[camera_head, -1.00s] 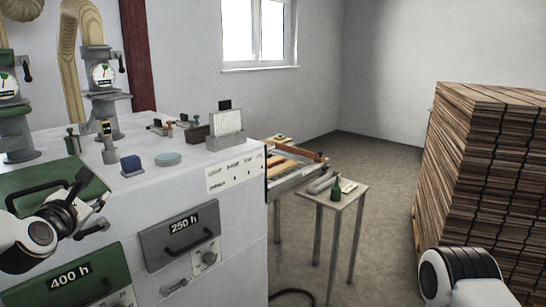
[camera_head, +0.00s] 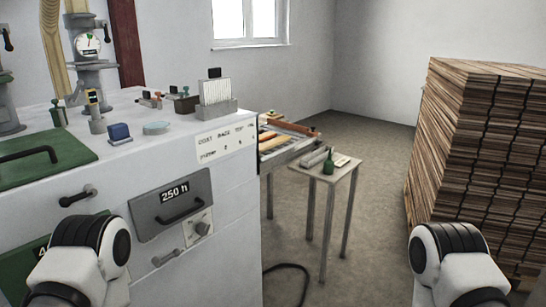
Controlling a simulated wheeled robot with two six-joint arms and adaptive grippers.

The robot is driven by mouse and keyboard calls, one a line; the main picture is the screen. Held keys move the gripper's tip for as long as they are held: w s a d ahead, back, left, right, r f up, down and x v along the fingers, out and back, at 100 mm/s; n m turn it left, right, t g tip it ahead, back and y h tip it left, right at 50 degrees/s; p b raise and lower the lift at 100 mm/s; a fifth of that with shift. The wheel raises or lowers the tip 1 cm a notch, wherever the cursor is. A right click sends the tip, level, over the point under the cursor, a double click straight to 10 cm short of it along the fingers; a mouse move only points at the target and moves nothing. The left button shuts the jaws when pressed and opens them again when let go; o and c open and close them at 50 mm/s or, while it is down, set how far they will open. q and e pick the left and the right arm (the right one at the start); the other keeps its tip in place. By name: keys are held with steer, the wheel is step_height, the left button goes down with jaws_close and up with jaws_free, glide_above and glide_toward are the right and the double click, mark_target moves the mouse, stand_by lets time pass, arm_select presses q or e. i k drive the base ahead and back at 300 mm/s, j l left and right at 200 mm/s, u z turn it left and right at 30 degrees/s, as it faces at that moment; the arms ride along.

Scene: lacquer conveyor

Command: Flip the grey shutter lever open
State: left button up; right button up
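A small grey lever (camera_head: 166,257) lies on the white machine front, below the grey panel (camera_head: 172,205) marked 250 h. I cannot tell for sure which one is the shutter lever, nor whether either is open. My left arm shows at the bottom left, in front of the lower green panel (camera_head: 28,262). My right arm shows at the bottom right. Neither gripper's fingers are in view.
A green lid (camera_head: 45,158) with a black handle lies on the machine top (camera_head: 135,165). A small table (camera_head: 339,174) with a green bottle (camera_head: 329,163) stands right of the machine. A tall stack of wooden boards (camera_head: 490,150) stands on the right.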

mark_target(156, 260)
steer(key=i+l+u, duration=0.1)
steer(key=u, duration=0.3)
steer(key=i+l+u, duration=0.1)
steer(key=u, duration=0.25)
steer(key=l+u, duration=0.2)
steer(key=u, duration=0.2)
steer(key=i, duration=0.05)
